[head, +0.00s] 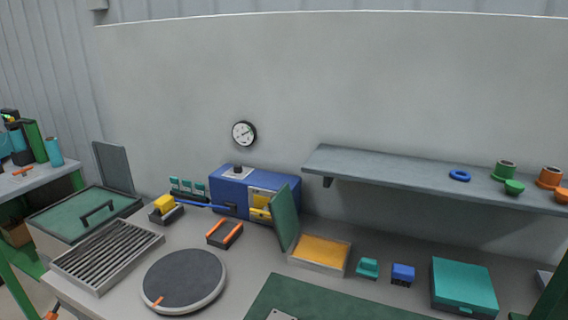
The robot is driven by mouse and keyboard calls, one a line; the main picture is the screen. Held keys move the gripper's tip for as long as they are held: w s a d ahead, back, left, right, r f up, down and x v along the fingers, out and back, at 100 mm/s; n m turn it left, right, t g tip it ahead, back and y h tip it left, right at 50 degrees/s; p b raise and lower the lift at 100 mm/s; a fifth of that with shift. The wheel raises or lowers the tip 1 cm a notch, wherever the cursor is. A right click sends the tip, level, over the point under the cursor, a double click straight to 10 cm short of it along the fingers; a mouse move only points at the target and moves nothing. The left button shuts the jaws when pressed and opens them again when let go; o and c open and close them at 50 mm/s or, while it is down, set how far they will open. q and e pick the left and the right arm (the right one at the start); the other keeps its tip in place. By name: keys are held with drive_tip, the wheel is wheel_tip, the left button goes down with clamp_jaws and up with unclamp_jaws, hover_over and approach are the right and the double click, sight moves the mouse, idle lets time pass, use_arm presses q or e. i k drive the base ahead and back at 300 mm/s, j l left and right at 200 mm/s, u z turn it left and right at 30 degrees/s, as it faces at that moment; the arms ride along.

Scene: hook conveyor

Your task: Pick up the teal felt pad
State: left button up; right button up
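A small teal block (367,268) sits on the workbench right of the shallow box with the orange-yellow inside. It may be the teal felt pad, but it is too small to make out felt. A blue block (403,274) with a dark base stands just right of it, with a narrow gap. A larger flat teal case (464,284) with a small catch on its front lies further right. Neither of my grippers is in view, and nothing touches the small teal block.
A green mat (330,302) lies in front. A grey shelf (420,172) overhangs the back of the bench. A round turntable (184,281) and slatted tray (107,254) take up the left.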

sight(368, 268)
drive_tip(key=j+z, duration=0.15)
drive_tip(key=z, duration=0.2)
drive_tip(key=i+j+z, duration=0.1)
drive_tip(key=z, duration=0.25)
drive_tip(key=j+z, duration=0.15)
drive_tip(key=z, duration=0.15)
drive_tip(key=j+z, duration=0.15)
drive_tip(key=j, duration=0.35)
drive_tip(key=j+z, duration=0.15)
drive_tip(key=j, duration=0.4)
drive_tip(key=k+j+z, duration=0.15)
drive_tip(key=j, duration=0.35)
drive_tip(key=j+z, duration=0.15)
drive_tip(key=j, duration=0.35)
drive_tip(key=k+j+z, duration=0.15)
drive_tip(key=j, duration=0.3)
drive_tip(key=k+j, duration=0.1)
drive_tip(key=j, duration=0.6)
drive_tip(key=k, duration=0.05)
